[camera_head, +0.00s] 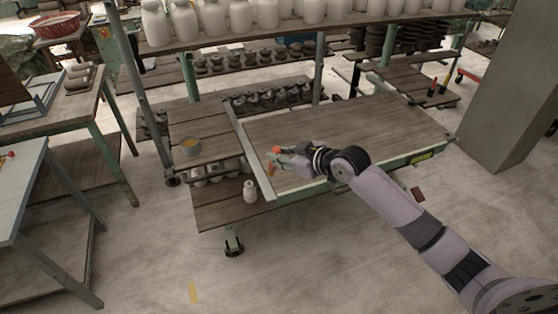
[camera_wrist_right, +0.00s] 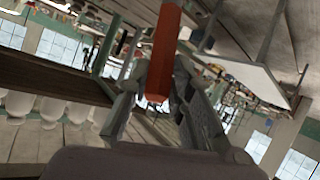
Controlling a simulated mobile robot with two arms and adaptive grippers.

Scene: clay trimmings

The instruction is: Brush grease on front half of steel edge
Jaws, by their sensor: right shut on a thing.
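The steel edge (camera_head: 246,145) is a narrow light strip along the left side of the wooden table top. My right gripper (camera_head: 277,157) is just right of its front half, shut on a brush. The brush's orange-red handle (camera_head: 276,149) shows above the fingers, and its lower end (camera_head: 270,169) points down near the strip; I cannot tell whether it touches. In the right wrist view the red handle (camera_wrist_right: 163,48) stands between the fingers (camera_wrist_right: 158,97); the bristles are hidden. My left gripper is not in view.
A white bottle (camera_head: 250,191) stands on the lower shelf below the strip's front end. A rack with white jars (camera_head: 210,17) rises behind the table. A green-legged table (camera_head: 75,100) stands at left, a pillar (camera_head: 505,80) at right. The wooden table top (camera_head: 340,135) is mostly clear.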

